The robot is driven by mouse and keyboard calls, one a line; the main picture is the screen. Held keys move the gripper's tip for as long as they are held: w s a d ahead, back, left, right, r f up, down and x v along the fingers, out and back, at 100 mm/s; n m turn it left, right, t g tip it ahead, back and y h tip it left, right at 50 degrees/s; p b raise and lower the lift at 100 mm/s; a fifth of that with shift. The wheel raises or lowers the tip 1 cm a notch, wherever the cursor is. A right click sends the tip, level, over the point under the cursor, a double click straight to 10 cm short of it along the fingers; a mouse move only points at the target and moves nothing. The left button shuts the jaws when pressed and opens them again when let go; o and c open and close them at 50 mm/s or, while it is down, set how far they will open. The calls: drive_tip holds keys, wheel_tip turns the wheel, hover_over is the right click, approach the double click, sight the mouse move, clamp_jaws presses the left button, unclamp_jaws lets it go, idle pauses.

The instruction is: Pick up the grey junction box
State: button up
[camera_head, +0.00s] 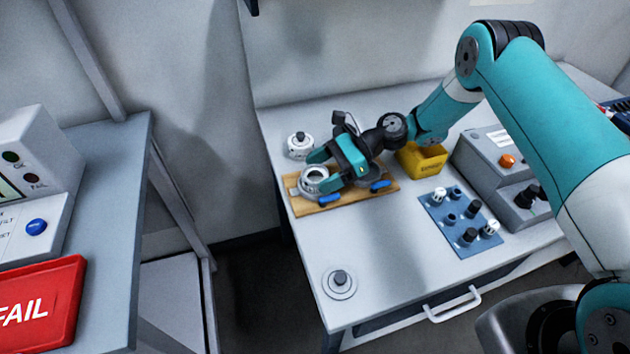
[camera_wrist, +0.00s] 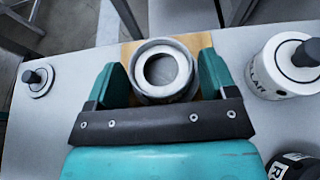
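A round grey, open-topped housing, the only grey box-like part at my fingers, matches the grey junction box (camera_head: 315,181). It is at the left end of a wooden board (camera_head: 349,203) on the bench. In the wrist view the box (camera_wrist: 163,73) sits upright between my two teal fingers, its round opening facing up. My gripper (camera_head: 319,176) is low over the board with one finger on each side of the box.
A white round part (camera_head: 300,145) stands close behind the board, and another disc (camera_head: 339,282) lies at the front left. A yellow bin (camera_head: 422,161), a blue mat (camera_head: 433,209) with several knobs and a grey control unit (camera_head: 482,160) stand right. The front middle of the bench is clear.

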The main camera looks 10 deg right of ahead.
drive_tip(key=shift+r, duration=0.1)
clamp_jaws()
